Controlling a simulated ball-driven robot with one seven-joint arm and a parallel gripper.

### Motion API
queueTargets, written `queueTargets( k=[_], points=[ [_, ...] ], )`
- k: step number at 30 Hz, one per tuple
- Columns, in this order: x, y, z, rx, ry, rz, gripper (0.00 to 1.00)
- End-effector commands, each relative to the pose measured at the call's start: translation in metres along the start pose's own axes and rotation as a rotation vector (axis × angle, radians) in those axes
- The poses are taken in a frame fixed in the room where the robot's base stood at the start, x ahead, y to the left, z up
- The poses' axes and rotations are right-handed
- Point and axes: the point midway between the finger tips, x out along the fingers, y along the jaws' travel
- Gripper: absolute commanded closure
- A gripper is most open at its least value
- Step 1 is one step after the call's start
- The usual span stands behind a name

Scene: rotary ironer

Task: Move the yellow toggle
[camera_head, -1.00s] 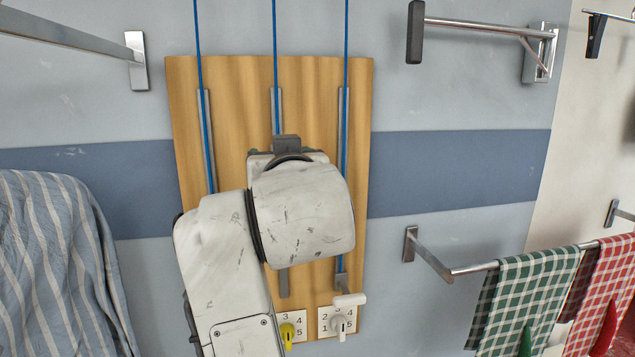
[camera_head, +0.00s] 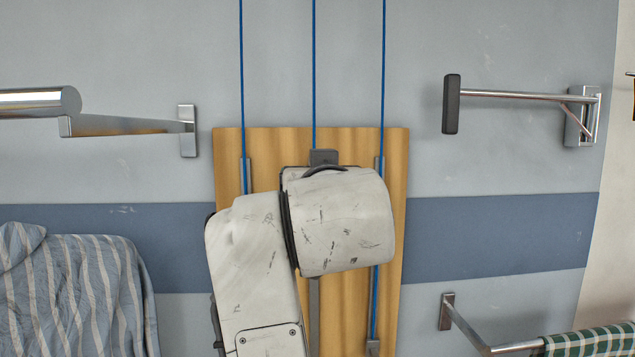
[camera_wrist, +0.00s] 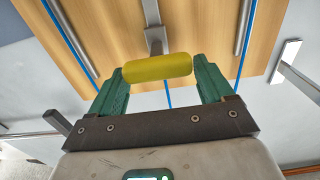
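The yellow toggle (camera_wrist: 150,69) is a rounded crossbar on a grey metal bracket (camera_wrist: 156,40), on the middle rail of the wooden board (camera_wrist: 60,15). In the wrist view it lies across between the green fingers of my gripper (camera_wrist: 159,66), which meet its two ends. The toggle is close to the board's top edge, where the middle blue cord (camera_wrist: 167,97) runs on. In the head view my white arm covers the toggle and the fingers.
The board also shows in the head view (camera_head: 395,150), with blue cords on both sides of the middle one. A metal wall bar (camera_head: 520,95) is on the right, another (camera_head: 120,124) on the left. Striped cloth (camera_head: 75,290) is lower left, a green checked towel (camera_head: 590,342) lower right.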

Motion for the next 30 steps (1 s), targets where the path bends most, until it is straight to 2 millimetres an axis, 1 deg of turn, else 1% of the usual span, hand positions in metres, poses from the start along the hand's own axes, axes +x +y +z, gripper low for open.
queueTargets(
  k=[1, 3, 4, 11, 14, 17, 27, 30],
  points=[
    [0.000, 0.000, 0.001, -0.001, -0.003, 0.000, 0.14],
    [0.001, 0.000, 0.002, -0.001, -0.005, 0.000, 0.07],
    [0.001, 0.000, 0.002, -0.001, -0.006, 0.000, 0.06],
    [0.000, 0.000, 0.004, -0.001, -0.008, 0.000, 0.06],
    [-0.005, -0.001, 0.005, -0.001, -0.007, 0.000, 0.06],
    [-0.018, -0.001, 0.006, 0.000, -0.006, -0.001, 0.06],
    [-0.082, -0.001, 0.005, 0.001, -0.004, -0.002, 0.06],
    [-0.095, -0.001, 0.004, 0.001, -0.004, -0.001, 0.06]
  ],
)
